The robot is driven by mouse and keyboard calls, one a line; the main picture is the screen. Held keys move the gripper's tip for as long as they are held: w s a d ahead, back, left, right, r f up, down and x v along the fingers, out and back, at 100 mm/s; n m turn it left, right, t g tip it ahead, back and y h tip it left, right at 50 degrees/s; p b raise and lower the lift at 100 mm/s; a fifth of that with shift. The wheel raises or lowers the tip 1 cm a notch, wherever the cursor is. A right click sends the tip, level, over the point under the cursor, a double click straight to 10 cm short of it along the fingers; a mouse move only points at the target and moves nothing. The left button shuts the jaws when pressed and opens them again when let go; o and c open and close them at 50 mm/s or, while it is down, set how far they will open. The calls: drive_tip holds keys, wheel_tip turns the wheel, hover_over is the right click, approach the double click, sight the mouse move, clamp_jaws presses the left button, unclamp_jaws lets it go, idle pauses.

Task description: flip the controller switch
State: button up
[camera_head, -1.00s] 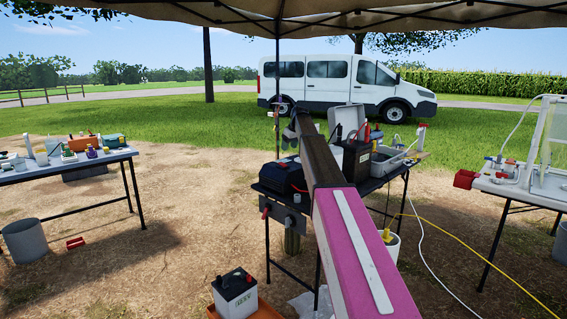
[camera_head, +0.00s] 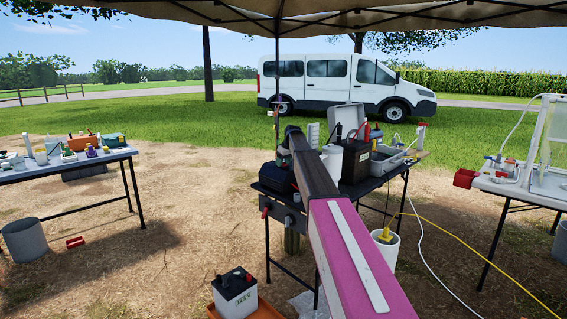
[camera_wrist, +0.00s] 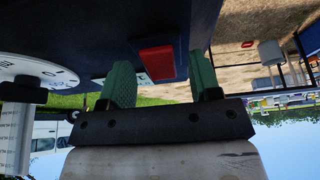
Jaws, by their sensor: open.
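The controller is a dark blue box (camera_wrist: 235,8), and it fills the top of the wrist view, which is upside down. Its red rocker switch (camera_wrist: 157,63) sits on the dark face. My gripper (camera_wrist: 160,72) is open, with a green finger on either side of the switch in this view. I cannot tell whether either finger touches the box. In the head view the dark box (camera_head: 272,180) stands on the middle table, partly hidden behind my arm. The gripper's fingers do not show clearly there.
A white dial (camera_wrist: 35,72) is close at the left in the wrist view. The middle table (camera_head: 380,186) also holds a black box (camera_head: 355,160). A yellow cable (camera_head: 450,236) runs across the ground. A battery (camera_head: 235,292) stands at the front.

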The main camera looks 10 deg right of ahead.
drive_tip(key=c, duration=0.9)
drive_tip(key=shift+w+a+r+g+h, duration=0.2)
drive_tip(key=shift+w+g+h, duration=0.25)
drive_tip(key=shift+g+h, duration=0.95)
drive_tip(key=shift+g, duration=0.5)
drive_tip(key=shift+a, duration=0.1)
drive_tip(key=o, duration=0.9)
wheel_tip(320, 180, up, 11)
drive_tip(key=shift+f, duration=0.15)
